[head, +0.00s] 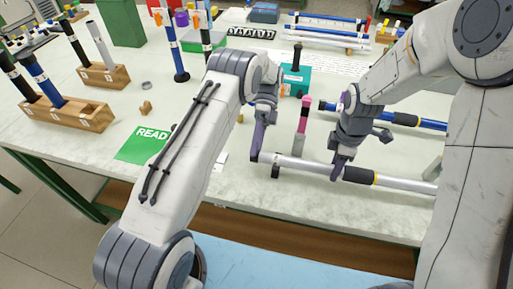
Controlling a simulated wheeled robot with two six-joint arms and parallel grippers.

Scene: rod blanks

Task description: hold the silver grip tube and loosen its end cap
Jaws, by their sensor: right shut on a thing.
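The silver grip tube (310,165) lies lengthwise near the table's front edge, with a black grip section (358,175) toward its right. My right gripper (338,172) is shut on the tube just left of the black section. My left gripper (256,152) points down at the tube's left end, where the end cap would be. Its fingers overlap that end in the head view, so the cap cannot be made out clearly. I cannot tell whether the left fingers are open or closed on it.
A small dark support (275,172) stands under the tube's left part. A pink-and-grey upright piece (303,115) stands close behind the tube. A green READY card (146,142) and wooden racks (68,112) are at left. Blue rods (420,122) lie behind at right.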

